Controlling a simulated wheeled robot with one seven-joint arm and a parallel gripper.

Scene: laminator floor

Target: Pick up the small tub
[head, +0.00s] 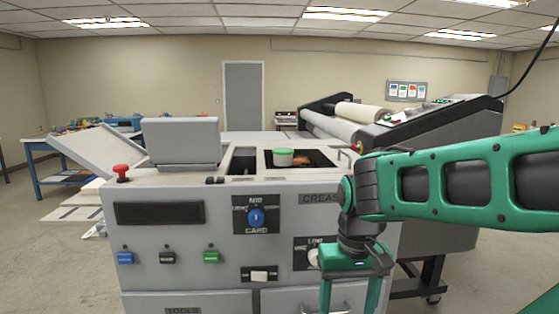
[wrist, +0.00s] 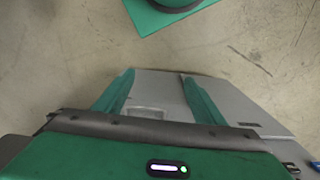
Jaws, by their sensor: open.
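The small tub (head: 283,157) is in the head view, white with a green rim or lid. It sits in a dark recess in the top of the grey creasing machine (head: 167,258). Something reddish-brown lies beside it in the recess. My gripper (head: 348,308) is in front of the machine's right side, lower than the tub and well apart from it. The fingertips are cut off by the bottom of the head view. In the wrist view my gripper (wrist: 155,78) has its two green fingers apart with nothing between them. The tub is not in the wrist view.
A red knob (head: 122,172) stands up at the machine's left corner, beside a raised grey panel (head: 181,143). A large laminator (head: 430,135) with rolls stands behind on the right. A blue workbench (head: 62,158) is at the left. The wrist view shows bare floor (wrist: 60,60).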

